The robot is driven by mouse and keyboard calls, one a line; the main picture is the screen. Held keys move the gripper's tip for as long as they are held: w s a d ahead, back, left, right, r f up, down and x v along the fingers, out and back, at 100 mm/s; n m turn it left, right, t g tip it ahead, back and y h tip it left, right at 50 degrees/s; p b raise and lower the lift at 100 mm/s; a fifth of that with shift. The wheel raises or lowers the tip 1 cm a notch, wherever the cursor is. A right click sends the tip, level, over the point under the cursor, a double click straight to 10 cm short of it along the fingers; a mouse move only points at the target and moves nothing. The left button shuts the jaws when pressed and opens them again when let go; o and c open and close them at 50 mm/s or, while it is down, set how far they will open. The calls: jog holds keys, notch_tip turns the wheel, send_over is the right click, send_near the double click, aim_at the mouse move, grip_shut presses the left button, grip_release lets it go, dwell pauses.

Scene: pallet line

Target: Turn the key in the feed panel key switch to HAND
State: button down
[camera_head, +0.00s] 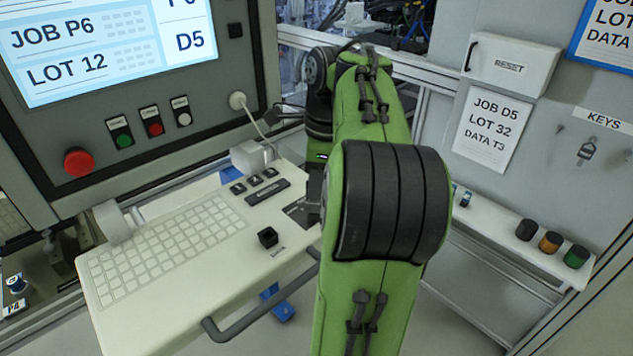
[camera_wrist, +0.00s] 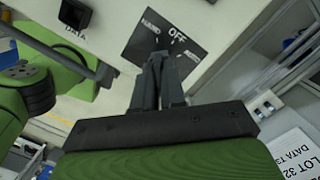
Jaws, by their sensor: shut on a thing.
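The feed panel key switch plate (camera_wrist: 196,50) is a dark square marked HAND, OFF and a partly covered third label in the wrist view. Its edge also shows in the head view (camera_head: 298,213), beside my arm. My gripper (camera_wrist: 160,58) reaches the middle of this plate, its two fingers nearly together and shut on the key. The key and the switch's centre are mostly hidden by the fingertips, so I cannot read which label the key points to. In the head view my arm hides the fingertips.
A screen panel with a red stop button (camera_head: 78,162) stands behind. At right are a RESET box (camera_head: 510,65) and a hanging key tag (camera_head: 586,150).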

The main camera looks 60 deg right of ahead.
jog(key=n+p, duration=0.1)
jog(key=n, duration=0.2)
jog(key=shift+r+n+p, duration=0.1)
jog(key=shift+n+p, duration=0.2)
jog(key=n, duration=0.2)
jog(key=n+p, duration=0.1)
jog(key=n, duration=0.2)
jog(key=shift+w+g+y, duration=0.1)
jog(key=shift+g+y, duration=0.2)
jog(key=shift+g, duration=0.1)
jog(key=shift+n, duration=0.8)
jog(key=shift+n+g, duration=0.3)
jog(key=shift+n, duration=0.9)
jog(key=n, duration=0.4)
jog(key=shift+w+f+n, duration=0.1)
jog(key=shift+f+n, duration=0.1)
jog(key=shift+n, duration=0.2)
jog(key=c, duration=1.6)
grip_release()
jog(key=shift+n+g, duration=0.3)
jog(key=shift+n, duration=0.3)
jog(key=shift+c, duration=0.2)
jog(key=o, duration=1)
jog(key=shift+r, duration=0.1)
